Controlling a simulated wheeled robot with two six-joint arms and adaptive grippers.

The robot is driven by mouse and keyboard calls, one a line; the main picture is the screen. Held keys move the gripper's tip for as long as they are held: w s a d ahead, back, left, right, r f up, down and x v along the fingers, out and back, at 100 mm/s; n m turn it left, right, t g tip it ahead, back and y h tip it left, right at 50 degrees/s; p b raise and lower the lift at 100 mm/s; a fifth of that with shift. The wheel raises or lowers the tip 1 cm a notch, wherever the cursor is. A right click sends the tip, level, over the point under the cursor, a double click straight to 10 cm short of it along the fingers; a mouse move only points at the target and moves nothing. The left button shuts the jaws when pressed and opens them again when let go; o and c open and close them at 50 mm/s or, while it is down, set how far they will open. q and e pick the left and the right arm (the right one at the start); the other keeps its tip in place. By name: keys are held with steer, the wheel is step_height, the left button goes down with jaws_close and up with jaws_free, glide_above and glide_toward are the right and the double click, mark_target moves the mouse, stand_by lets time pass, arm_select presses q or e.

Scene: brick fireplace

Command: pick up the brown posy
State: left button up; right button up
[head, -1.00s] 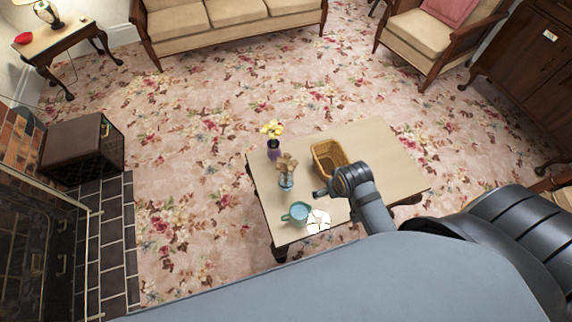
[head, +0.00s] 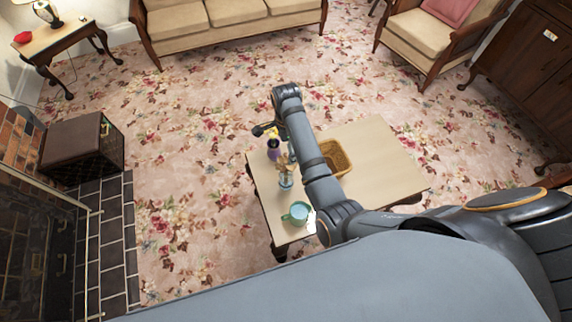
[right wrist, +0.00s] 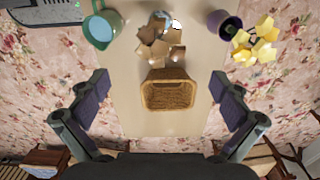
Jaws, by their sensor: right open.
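The brown posy (head: 284,164) stands in a light blue vase (head: 286,182) on the small table, partly hidden beside my right arm. In the right wrist view the brown posy (right wrist: 157,42) is seen from above, at the top middle, beyond the fingertips. My right gripper (head: 267,129) is above the far left end of the table, past the posy in the head view. Its two fingers (right wrist: 160,88) are spread wide with nothing between them but the view of the table and basket below. My left gripper is not in view.
A purple vase (head: 273,150) with yellow flowers (right wrist: 256,40) stands near the posy. A wicker basket (head: 338,158) and a teal mug (head: 297,213) share the table (head: 385,165). A white item (head: 311,222) beside the mug is mostly covered by my arm. The table's right part is clear.

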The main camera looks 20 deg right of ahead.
mark_target(286, 159)
step_height(286, 159, down, 6)
steer(key=shift+f, duration=0.1)
step_height(286, 159, down, 4)
steer(key=shift+a+f, duration=0.1)
steer(key=shift+f, duration=0.1)
steer(key=c, duration=1.1)
steer(key=shift+r, duration=0.1)
